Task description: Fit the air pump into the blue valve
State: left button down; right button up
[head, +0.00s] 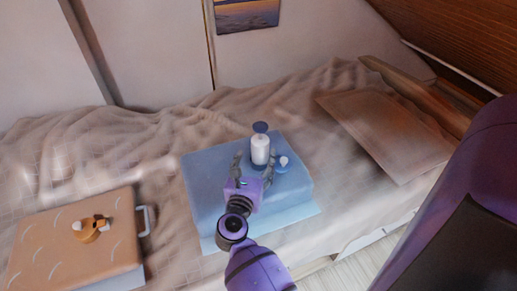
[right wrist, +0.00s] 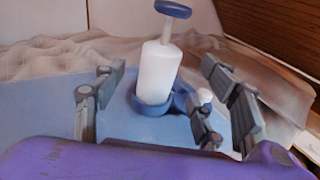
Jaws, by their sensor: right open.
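The air pump (head: 260,151) is a white cylinder with a blue handle on a thin stem. It stands upright on the blue box, slightly tilted in the right wrist view (right wrist: 158,72). The blue valve (head: 282,166) with a white knob is at its right. In the right wrist view the valve (right wrist: 180,103) meets a blue ring around the pump's foot; how deep the pump sits is hidden. My right gripper (head: 254,158) is open, its fingers on either side of the pump, with gaps visible in the wrist view (right wrist: 160,72). My left gripper is not in view.
The blue box (head: 205,185) lies on a rumpled beige bed. An orange-topped case (head: 50,235) with a handle holds an orange valve (head: 90,229) at the left. A flat brown board (head: 385,130) lies at the right. The sloped wooden ceiling closes in at the upper right.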

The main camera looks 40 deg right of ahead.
jog(key=v, duration=0.5)
dwell(0.5)
